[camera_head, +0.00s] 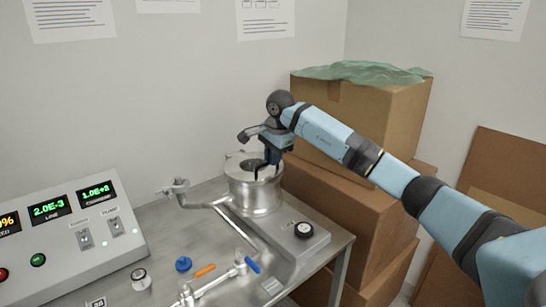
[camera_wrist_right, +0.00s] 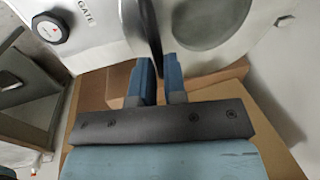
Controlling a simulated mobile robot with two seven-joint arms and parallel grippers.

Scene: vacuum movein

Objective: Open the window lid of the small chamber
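The small chamber (camera_head: 256,193) is a squat metal cylinder on a metal base, with a dark round area in its top. My right gripper (camera_head: 268,160) points down at the right of this top, and its arm comes in from the right. In the right wrist view my right gripper (camera_wrist_right: 159,82) has its two blue fingers close together. A thin dark tab (camera_wrist_right: 152,28) runs between them, apparently part of the window lid. A grey round disc (camera_wrist_right: 208,18) shows beside the tab. I cannot make out the lid's tilt. My left gripper is not in view.
A sloped control panel (camera_head: 66,235) stands at the left. Pipes and valves with an orange (camera_head: 205,270) and a blue handle (camera_head: 252,265) lie in front. A black knob (camera_head: 304,230) sits on the base. Stacked cardboard boxes (camera_head: 385,120) stand close behind and to the right.

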